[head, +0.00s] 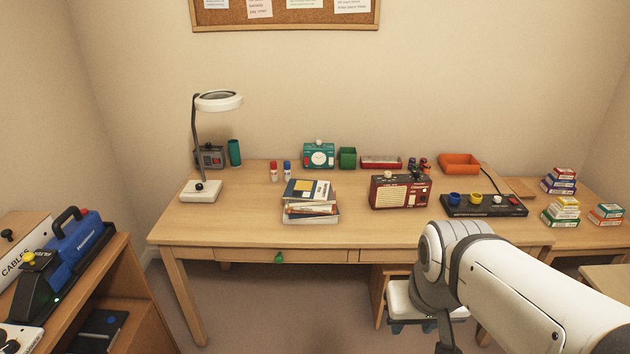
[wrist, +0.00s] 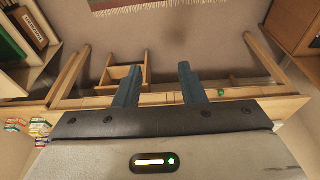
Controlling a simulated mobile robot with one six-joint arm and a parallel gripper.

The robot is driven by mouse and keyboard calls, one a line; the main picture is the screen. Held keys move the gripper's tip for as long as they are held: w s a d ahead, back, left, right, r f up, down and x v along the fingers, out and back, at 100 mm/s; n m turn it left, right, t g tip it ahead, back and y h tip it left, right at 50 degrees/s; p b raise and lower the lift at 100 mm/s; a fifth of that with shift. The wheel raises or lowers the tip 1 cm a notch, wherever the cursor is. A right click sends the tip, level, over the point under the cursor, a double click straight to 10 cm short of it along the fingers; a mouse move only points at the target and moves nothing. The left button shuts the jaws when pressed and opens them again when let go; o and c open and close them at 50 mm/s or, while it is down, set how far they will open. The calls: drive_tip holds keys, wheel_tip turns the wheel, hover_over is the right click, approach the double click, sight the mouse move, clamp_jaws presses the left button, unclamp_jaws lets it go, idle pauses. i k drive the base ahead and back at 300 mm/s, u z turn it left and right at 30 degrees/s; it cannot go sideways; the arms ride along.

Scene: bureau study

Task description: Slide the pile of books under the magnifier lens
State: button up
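The pile of books (head: 311,202) lies near the front middle of the desk (head: 250,225) in the head view, with a dark blue and yellow cover on top. The magnifier lamp (head: 219,101) stands left of it, its round white lens head raised on a dark arm above a white base (head: 202,191). The pile is right of the lens and apart from the lamp base. In the wrist view my gripper (wrist: 160,88) has its two blue fingers spread with nothing between them. It is away from the books, near the desk's front; the books do not show in the wrist view.
A red radio (head: 400,192) stands right of the books, with a black panel of colored cups (head: 483,205) beyond it. Red and blue small bottles (head: 280,172) stand behind the books. The desk top between pile and lamp base is clear. A green drawer knob (head: 279,257) is below.

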sight(307, 202)
drive_tip(key=u, duration=0.3)
drive_tip(key=i, duration=1.55)
drive_tip(key=z, duration=0.3)
